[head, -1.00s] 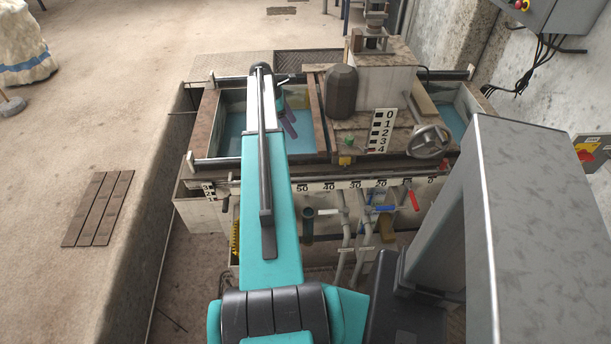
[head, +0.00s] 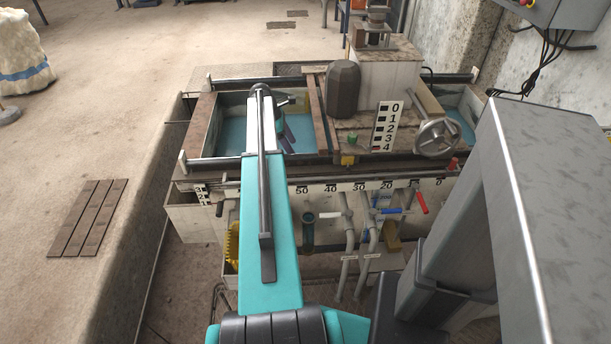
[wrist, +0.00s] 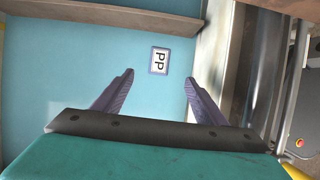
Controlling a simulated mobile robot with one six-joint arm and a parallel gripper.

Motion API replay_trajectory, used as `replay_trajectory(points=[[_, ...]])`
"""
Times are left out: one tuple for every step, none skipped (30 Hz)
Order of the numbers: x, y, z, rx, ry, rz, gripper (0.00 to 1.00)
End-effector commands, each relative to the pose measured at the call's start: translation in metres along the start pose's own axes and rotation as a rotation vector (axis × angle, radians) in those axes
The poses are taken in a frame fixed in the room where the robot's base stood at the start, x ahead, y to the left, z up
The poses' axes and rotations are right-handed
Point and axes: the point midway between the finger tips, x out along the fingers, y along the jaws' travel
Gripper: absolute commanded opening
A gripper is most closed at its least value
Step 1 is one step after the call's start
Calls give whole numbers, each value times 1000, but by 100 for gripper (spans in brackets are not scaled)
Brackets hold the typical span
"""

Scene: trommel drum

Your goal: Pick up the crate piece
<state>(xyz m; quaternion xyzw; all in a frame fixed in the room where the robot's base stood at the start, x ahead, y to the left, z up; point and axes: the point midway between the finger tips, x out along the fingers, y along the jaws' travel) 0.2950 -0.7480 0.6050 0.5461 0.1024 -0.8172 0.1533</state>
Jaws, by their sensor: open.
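A small flat rectangular piece with a pale face, a dark blue border and the letters PP (wrist: 159,61) lies on the light blue floor of the basin in the wrist view. It is the only loose piece there, and it may be the crate piece. My gripper (wrist: 159,76) is open and empty. Its two purple fingers point toward the piece, one on each side of its line, and the piece shows just beyond the tips. The height of the fingers above it is hard to judge. In the head view my gripper (head: 284,133) reaches into the left basin, and my arm hides the piece.
The basin's brown ledge (wrist: 120,18) runs across the top of the wrist view, and a wall stands close on the right. In the head view, a dark rounded cover (head: 342,88), a handwheel (head: 438,137) and a numbered scale (head: 385,126) stand right of the basin.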

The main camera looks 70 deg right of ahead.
Motion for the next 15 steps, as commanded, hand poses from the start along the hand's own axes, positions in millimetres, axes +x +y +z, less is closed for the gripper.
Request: replay_trajectory(points=[[0, 0, 0, 0, 0, 0, 66], [0, 0, 0, 0, 0, 0, 66], [0, 0, 0, 0, 0, 0, 66], [0, 0, 0, 0, 0, 0, 66], [0, 0, 0, 0, 0, 0, 66], [1, 0, 0, 0, 0, 0, 66], [2, 0, 0, 0, 0, 0, 66], [3, 0, 0, 0, 0, 0, 66], [6, 0, 0, 0, 0, -1, 66], [8, 0, 0, 0, 0, -1, 66], [11, 0, 0, 0, 0, -1, 66], [15, 0, 0, 0, 0, -1, 66], [19, 0, 0, 0, 0, -1, 66], [23, 0, 0, 0, 0, -2, 66], [29, 0, 0, 0, 0, -2, 66]])
